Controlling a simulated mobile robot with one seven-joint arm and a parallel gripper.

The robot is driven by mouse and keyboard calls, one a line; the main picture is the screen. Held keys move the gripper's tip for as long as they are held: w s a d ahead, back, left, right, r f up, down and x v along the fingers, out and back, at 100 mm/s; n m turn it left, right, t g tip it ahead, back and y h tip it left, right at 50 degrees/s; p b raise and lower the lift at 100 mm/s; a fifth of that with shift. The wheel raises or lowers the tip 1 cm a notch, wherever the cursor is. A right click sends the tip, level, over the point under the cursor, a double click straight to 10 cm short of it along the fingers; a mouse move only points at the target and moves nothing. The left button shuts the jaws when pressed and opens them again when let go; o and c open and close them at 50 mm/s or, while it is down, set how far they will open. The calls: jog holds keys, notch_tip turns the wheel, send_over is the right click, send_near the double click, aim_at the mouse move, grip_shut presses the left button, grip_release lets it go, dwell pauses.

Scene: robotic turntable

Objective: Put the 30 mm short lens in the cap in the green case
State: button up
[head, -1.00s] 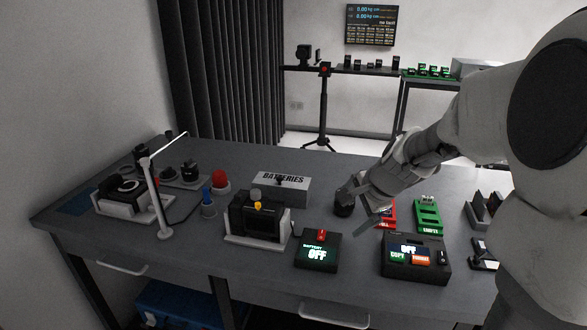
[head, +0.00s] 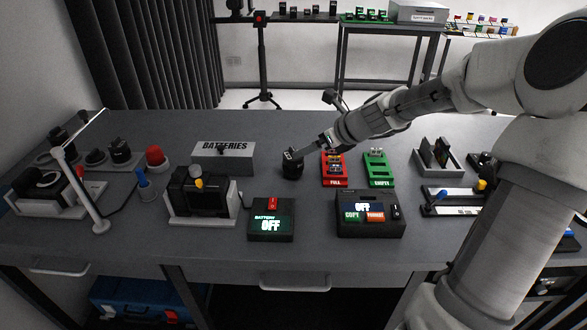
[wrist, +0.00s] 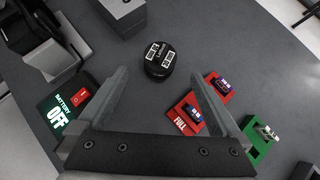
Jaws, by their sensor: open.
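My gripper (wrist: 160,80) is open and empty in the wrist view, its two fingers spread apart above the table. A short black cylinder (wrist: 160,60) with small white labels on top stands just beyond the fingertips. It also shows in the head view (head: 292,168), at the tip of my gripper (head: 312,148). Several black lens-like cylinders (head: 120,152) stand at the left of the table; I cannot read which is 30 mm. A green holder marked EMPTY (head: 376,170) stands right of the cylinder. I cannot make out a green case or a cap for sure.
A red holder marked FULL (head: 334,168) is beside the green one. A grey BATTERIES box (head: 222,157), a dark device on a stand (head: 200,195), a battery box (head: 271,220) and a copy box (head: 368,215) surround the cylinder. Green items (head: 375,16) sit on the back table.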

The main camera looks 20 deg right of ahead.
aim_at(293, 166)
jog(key=b+x, duration=0.2)
jog(key=x, duration=0.8)
jog(key=shift+f, duration=0.15)
grip_shut()
